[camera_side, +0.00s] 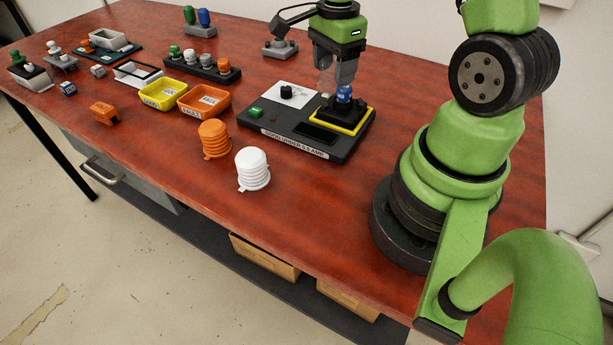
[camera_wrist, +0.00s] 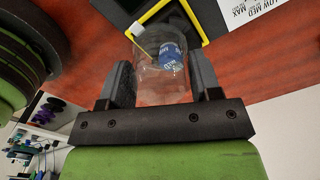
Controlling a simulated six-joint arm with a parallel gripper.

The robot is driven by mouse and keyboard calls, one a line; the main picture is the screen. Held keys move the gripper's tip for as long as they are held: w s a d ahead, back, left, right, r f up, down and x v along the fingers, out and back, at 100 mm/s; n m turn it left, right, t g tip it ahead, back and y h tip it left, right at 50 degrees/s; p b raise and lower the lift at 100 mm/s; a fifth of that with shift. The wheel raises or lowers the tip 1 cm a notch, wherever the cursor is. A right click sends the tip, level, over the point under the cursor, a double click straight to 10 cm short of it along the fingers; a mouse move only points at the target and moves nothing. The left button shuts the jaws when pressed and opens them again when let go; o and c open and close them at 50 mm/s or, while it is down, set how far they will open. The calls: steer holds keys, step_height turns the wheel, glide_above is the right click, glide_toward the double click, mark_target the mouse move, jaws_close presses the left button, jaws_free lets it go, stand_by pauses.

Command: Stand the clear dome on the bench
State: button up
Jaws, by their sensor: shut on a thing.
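The clear dome (camera_wrist: 150,88) is between the two dark fingers of my gripper (camera_wrist: 162,70) in the wrist view. My gripper (camera_side: 336,80) is shut on it. In the side view the dome (camera_side: 325,82) is a faint see-through shape by the fingers, over the right part of the black test station (camera_side: 268,122). A blue cylinder with white lettering (camera_wrist: 171,56) shows through the dome wall. The blue cylinder (camera_side: 344,93) stands on a dark part within the yellow frame (camera_side: 362,122). I cannot tell whether the dome still surrounds it. The red-brown bench (camera_side: 330,205) lies below.
A white ribbed stack (camera_side: 252,168) and an orange one (camera_side: 214,139) stand left of the station. Yellow (camera_side: 157,95) and orange (camera_side: 207,101) trays lie further left. A rack of coloured cylinders (camera_side: 200,67) stands behind.

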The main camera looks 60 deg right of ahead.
steer(key=s+a+n, duration=0.2)
steer(key=a+n, duration=0.6)
steer(key=a, duration=0.1)
steer(key=s+a+n, duration=0.2)
steer(key=a+n, duration=0.7)
steer(key=f, duration=0.6)
steer(key=shift+a, duration=0.2)
steer(key=shift+f, duration=2.2)
steer(key=shift+f, duration=0.1)
steer(key=o, duration=0.8)
steer(key=shift+c, duration=0.2)
